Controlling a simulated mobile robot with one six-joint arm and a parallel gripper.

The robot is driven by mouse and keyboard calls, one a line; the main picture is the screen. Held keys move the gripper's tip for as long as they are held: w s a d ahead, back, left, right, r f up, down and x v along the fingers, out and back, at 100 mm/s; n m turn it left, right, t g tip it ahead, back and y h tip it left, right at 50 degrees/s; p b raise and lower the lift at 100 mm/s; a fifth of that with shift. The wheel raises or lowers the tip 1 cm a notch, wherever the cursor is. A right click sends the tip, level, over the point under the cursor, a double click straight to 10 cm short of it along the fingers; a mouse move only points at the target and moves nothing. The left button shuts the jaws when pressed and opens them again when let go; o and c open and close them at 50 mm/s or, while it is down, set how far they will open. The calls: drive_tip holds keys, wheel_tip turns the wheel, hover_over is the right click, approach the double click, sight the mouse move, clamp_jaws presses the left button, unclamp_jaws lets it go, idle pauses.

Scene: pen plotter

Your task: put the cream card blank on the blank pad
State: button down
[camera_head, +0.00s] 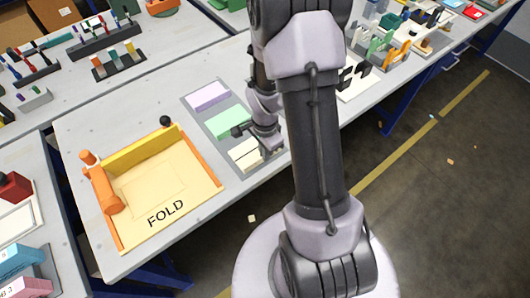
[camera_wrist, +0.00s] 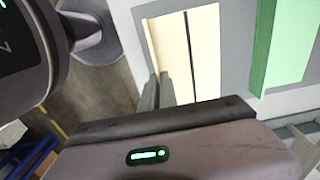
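Cream card blanks (camera_head: 243,149) lie at the near end of a grey tray. They also show in the wrist view as pale cream faces (camera_wrist: 203,40) split by a thin dark line. My gripper (camera_head: 267,151) is low over the tray's near end, at the cream blanks. In the wrist view its grey fingertips (camera_wrist: 160,90) appear close together by the cream edge. Whether they touch or hold a blank is not clear. A pale square outline (camera_head: 152,190) lies on the board marked FOLD; I cannot tell whether it is the blank pad.
The grey tray (camera_head: 193,101) also holds lavender blanks (camera_head: 208,96) and green blanks (camera_head: 228,122). The FOLD board (camera_head: 190,205) has a yellow flap (camera_head: 143,150) and an orange roller-like part (camera_head: 104,190). Racks and tools crowd the tables behind. Clear bench lies between tray and board.

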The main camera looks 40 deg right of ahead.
drive_tip(key=c, duration=1.6)
unclamp_jaws()
drive_tip(key=shift+c, duration=0.2)
drive_tip(key=s+a+r+n+t+p, duration=0.1)
drive_tip(key=a+r+n+p, duration=0.25)
drive_tip(key=r, duration=0.95)
drive_tip(key=a+r+n+t+p, duration=0.2)
drive_tip(key=a+r, duration=0.2)
drive_tip(key=r, duration=0.9)
drive_tip(key=s+a+r+n+t+y, duration=0.2)
drive_tip(key=s+a+r+n, duration=0.5)
drive_tip(key=s+a+r, duration=0.2)
drive_tip(key=shift+s+a+r+n+t, duration=0.2)
drive_tip(key=shift+s+a+n+t, duration=0.2)
drive_tip(key=shift+s, duration=0.1)
wheel_tip(320, 180, down, 4)
drive_tip(key=b, duration=0.4)
drive_tip(key=shift+d+r, duration=0.1)
